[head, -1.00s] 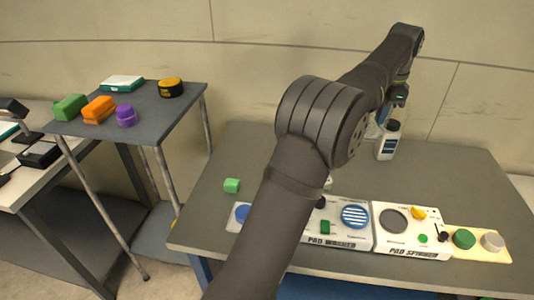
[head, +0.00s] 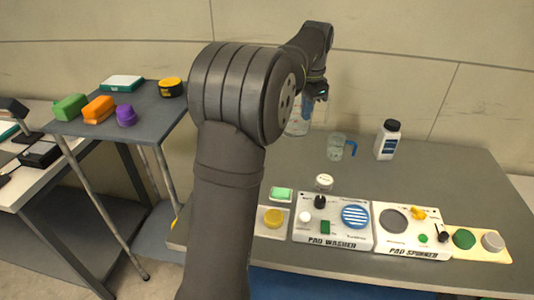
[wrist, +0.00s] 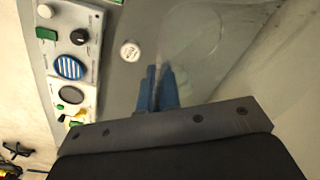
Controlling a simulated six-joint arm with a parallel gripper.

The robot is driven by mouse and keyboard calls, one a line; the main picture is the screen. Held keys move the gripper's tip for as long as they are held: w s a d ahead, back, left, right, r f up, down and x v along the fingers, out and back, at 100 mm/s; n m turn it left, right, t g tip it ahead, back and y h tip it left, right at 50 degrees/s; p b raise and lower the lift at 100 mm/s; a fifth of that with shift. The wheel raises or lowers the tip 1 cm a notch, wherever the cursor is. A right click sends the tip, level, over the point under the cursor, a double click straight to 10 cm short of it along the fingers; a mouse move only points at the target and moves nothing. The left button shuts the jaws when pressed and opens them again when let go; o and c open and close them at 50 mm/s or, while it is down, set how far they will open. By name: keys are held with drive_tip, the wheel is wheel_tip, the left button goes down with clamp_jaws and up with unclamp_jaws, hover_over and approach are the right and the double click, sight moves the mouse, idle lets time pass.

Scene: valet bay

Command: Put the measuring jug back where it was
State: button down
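My gripper (head: 316,92) is at the back of the grey table, seen from behind my arm. Its blue fingers (wrist: 158,92) are close together in the wrist view. A large clear measuring jug (head: 298,126) hangs at the fingers, upright as far as I can tell; its faint clear wall also shows in the wrist view (wrist: 200,40). Its base seems just above the table, though contact is hard to judge. A smaller clear jug with a blue handle (head: 337,147) stands on the table to its right. Part of the held jug is hidden by my gripper.
A white bottle with a dark cap (head: 387,141) stands right of the small jug. A round white-topped item (head: 323,182), the pad washer panel (head: 331,236) and the pad spinner panel (head: 392,246) lie nearer. The wall is close behind. My arm hides the table's left part.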

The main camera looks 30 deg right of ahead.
sight(305, 123)
wheel_tip(305, 123, down, 4)
drive_tip(key=shift+f, duration=0.15)
drive_tip(key=w+a+f, duration=0.3)
drive_tip(key=w+f, duration=0.8)
idle(0.4)
drive_tip(key=c, duration=2)
unclamp_jaws()
drive_tip(key=shift+f, duration=0.15)
drive_tip(key=shift+c, duration=0.2)
drive_tip(key=o, duration=0.4)
